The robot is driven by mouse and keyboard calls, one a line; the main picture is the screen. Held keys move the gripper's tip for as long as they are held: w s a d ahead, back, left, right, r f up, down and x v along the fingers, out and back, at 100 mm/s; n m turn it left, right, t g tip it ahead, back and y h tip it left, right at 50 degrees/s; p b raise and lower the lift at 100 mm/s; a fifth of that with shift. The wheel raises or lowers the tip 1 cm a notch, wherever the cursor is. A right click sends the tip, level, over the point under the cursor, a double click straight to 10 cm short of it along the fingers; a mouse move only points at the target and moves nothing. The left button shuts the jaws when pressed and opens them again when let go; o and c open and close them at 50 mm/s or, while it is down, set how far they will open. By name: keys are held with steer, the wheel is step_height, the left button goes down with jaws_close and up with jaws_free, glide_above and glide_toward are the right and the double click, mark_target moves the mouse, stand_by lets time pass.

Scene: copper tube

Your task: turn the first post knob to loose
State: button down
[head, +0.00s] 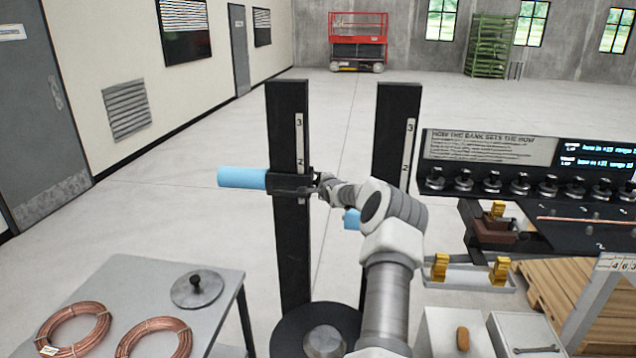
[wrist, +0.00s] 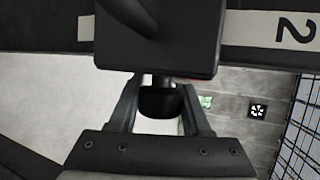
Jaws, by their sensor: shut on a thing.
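The first post (head: 291,235) is a tall black upright with a white scale strip numbered 2 and 3. A black clamp block (head: 290,184) sits on it just below the 2, with a light blue cylinder (head: 242,178) sticking out to the left. In the wrist view the block (wrist: 160,45) fills the upper middle, against the scale strip. The post knob (wrist: 160,102) is a dark round knob on a short metal stem below the block. My gripper (wrist: 158,110) is shut on the knob, a finger on each side. In the head view my gripper (head: 322,189) hides the knob.
A second black post (head: 396,130) stands to the right, with another blue piece (head: 352,218) partly behind my arm. A grey table (head: 135,280) with copper coils is at lower left. A black bench (head: 590,235) with several knobs is at right. Open floor lies behind.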

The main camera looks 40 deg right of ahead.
steer(key=shift+f+t+b, duration=0.25)
steer(key=shift+t+b, duration=0.05)
steer(key=shift+b, duration=1.25)
steer(key=t+h+b, duration=0.1)
steer(key=b, duration=0.3)
steer(key=r+n+t+b, duration=0.1)
steer(key=t+b, duration=0.1)
steer(key=b, duration=0.3)
steer(key=n+t+h+b, duration=0.1)
steer(key=b, duration=0.4)
steer(key=shift+r+h, duration=0.25)
steer(key=shift+h, duration=0.05)
steer(key=shift+r+t+b, duration=0.2)
steer(key=shift+t+b, duration=0.1)
steer(key=shift+b, duration=0.05)
steer(key=shift+c, duration=1.8)
jaws_free()
steer(key=shift+s, duration=0.1)
